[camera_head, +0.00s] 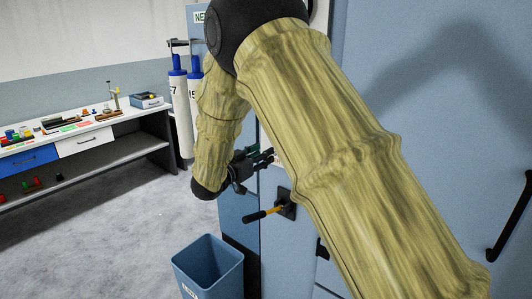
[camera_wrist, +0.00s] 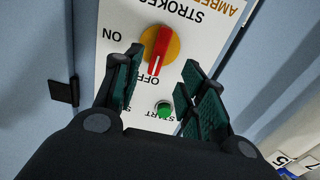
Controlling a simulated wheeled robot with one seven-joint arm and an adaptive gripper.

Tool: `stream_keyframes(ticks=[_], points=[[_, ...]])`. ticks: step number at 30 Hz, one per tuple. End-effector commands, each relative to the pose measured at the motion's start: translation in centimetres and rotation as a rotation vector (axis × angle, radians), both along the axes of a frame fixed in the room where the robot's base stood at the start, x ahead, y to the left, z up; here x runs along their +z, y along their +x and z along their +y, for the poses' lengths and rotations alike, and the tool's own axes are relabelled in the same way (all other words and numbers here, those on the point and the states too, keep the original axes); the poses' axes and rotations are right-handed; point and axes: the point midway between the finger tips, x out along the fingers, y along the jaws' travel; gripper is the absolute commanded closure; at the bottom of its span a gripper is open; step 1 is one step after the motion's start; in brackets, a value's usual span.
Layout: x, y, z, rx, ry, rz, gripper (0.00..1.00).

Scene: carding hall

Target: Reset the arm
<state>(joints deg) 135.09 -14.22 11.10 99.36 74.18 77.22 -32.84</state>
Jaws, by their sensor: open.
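My arm, in a ribbed yellowish cover, bends across the head view. My gripper (camera_head: 262,159) is at the front of a pale blue cabinet (camera_head: 273,240), left of my forearm. In the wrist view my gripper (camera_wrist: 157,66) is open, with nothing between its green pads. Beyond the fingers is a white panel (camera_wrist: 118,18) with upside-down lettering. It carries a red rotary switch (camera_wrist: 160,50) on a yellow disc, one end of its handle by the word OFF, and a green button (camera_wrist: 163,109) by START. I cannot tell whether the fingers touch the panel.
A blue bin (camera_head: 208,265) stands on the floor below. A workbench (camera_head: 110,122) with small items is at left, beside blue-topped cylinders (camera_head: 180,110). The floor (camera_head: 120,235) between is clear.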

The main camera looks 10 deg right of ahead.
Motion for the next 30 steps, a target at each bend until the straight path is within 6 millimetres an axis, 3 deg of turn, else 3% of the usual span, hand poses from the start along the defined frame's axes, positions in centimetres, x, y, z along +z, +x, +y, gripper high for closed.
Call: stream_keyframes(ticks=[10,14,17,23,30], points=[[-0.1,-0.2,0.2,0.0,-0.001,0.001,0.59],[-1.8,-0.3,-0.2,0.019,-0.001,0.023,0.59],[-5.4,-0.7,-1.0,0.067,-0.001,0.073,0.59],[-16.2,-3.2,-3.0,0.211,0.028,0.235,0.59],[-28.5,-9.3,-4.4,0.366,0.107,0.452,0.59]])
